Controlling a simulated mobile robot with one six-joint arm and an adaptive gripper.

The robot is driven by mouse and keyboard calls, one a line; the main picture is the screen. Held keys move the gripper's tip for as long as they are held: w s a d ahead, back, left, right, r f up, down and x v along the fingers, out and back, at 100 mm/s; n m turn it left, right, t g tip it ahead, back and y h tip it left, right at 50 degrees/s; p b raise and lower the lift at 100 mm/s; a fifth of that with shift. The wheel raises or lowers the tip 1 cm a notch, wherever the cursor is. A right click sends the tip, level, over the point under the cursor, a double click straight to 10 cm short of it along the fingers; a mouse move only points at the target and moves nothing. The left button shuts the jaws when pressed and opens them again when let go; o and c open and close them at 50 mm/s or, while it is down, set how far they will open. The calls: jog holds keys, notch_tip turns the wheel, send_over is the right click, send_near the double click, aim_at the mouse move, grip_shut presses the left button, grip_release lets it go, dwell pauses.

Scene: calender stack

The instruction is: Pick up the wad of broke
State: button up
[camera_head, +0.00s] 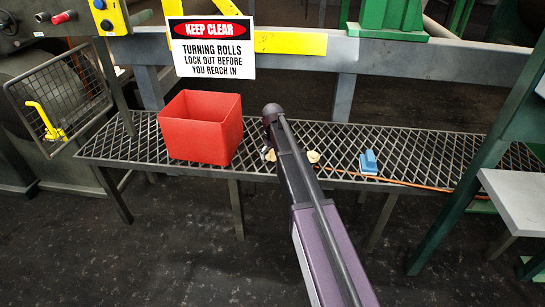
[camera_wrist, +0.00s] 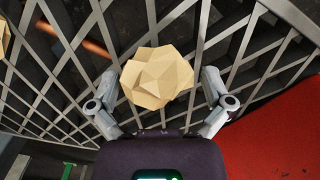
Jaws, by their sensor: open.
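A pale tan, crumpled wad of broke (camera_wrist: 157,70) lies on the metal grating in the wrist view. My gripper (camera_wrist: 159,88) is open, with one finger on each side of the wad; I cannot tell whether either finger touches it. In the head view a wad (camera_head: 269,155) shows partly behind my arm's left edge, and a second pale wad (camera_head: 313,157) lies just right of the arm. Another wad (camera_wrist: 3,38) is cut off at the left edge of the wrist view. My gripper is hidden behind my arm in the head view.
A red bin (camera_head: 201,128) stands on the grating shelf (camera_head: 112,149) left of my arm; it also fills the lower right of the wrist view (camera_wrist: 275,140). A blue object (camera_head: 368,162) and an orange cable (camera_head: 410,184) lie to the right. A warning sign (camera_head: 212,48) hangs behind.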

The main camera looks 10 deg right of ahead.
jog(key=c, duration=0.7)
jog(key=shift+r, duration=0.1)
notch_tip(320, 180, up, 3)
jog(key=p, duration=0.3)
jog(key=shift+r+p, duration=0.15)
jog(key=shift+p, duration=0.15)
jog(key=s, duration=0.5)
jog(key=s+d+r+p, duration=0.1)
jog(key=s, duration=0.4)
jog(key=s+d, duration=0.1)
jog(key=s, duration=0.5)
jog(key=shift+r, duration=0.25)
jog(key=shift+a, duration=0.1)
